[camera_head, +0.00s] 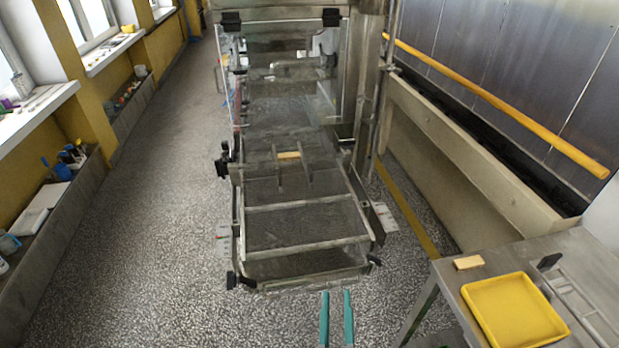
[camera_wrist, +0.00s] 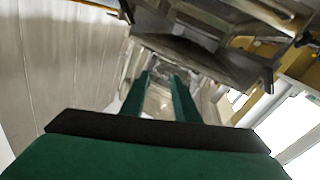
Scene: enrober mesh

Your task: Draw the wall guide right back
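The long mesh conveyor (camera_head: 300,225) runs away from me in the middle of the head view. Two thin dark upright pieces stand on its mesh, a left guide (camera_head: 278,172) and a right guide (camera_head: 306,168), the latter on the side of the steel wall. A small tan block (camera_head: 289,155) lies by their far ends. My gripper (camera_head: 336,294) shows two teal fingers at the bottom, parallel and apart with nothing between them. It is off the near end of the conveyor, well short of the guides. In the wrist view the fingers (camera_wrist: 163,80) point toward the tilted metal frame.
A yellow tray (camera_head: 512,312) and a tan block (camera_head: 468,262) lie on the steel bench at the lower right. A yellow rail (camera_head: 490,100) runs along the right wall. The speckled floor (camera_head: 165,220) left of the conveyor is clear.

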